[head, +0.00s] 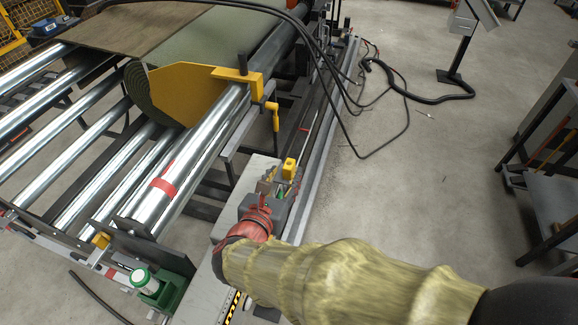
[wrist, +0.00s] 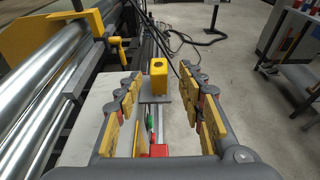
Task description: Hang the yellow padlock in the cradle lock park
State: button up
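My gripper (wrist: 160,88) is open, its yellow-padded fingers spread on both sides in the wrist view. A yellow block with a dark hole in its top (wrist: 158,76) stands on a grey plate just beyond and between the fingertips. It also shows in the head view (head: 289,168), just past my gripper (head: 276,186). I cannot tell whether this block is the padlock or part of the lock park. Below it, between the fingers, are a small green piece (wrist: 151,118) and a red piece (wrist: 158,150); no contact with the fingers shows. No padlock shackle can be made out.
A roller bed (head: 165,185) with a turf roll and yellow end plate (head: 185,90) lies left. A yellow handle (head: 272,115) hangs near the block. Black cables (head: 400,95) loop over the floor. A dark cart (head: 550,190) stands right; the floor between is mostly clear.

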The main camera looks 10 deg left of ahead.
jog(key=shift+v, duration=1)
jog(key=shift+f+m, duration=0.1)
jog(key=shift+m, duration=0.2)
jog(key=s+d+f+m+g+h, duration=0.1)
jog(key=s+d+f+m+g, duration=0.2)
jog(key=s+d+m+g, duration=0.45)
jog(key=s+d+f+m+g+h, duration=0.1)
jog(key=s+d+f+m+g, duration=0.25)
jog(key=d+m, duration=0.75)
jog(key=s+d+r+m+t+y, duration=0.2)
jog(key=s+d+r+m+y, duration=0.1)
jog(key=d+r+m, duration=0.9)
jog(key=d+m, duration=0.1)
jog(key=m, duration=0.3)
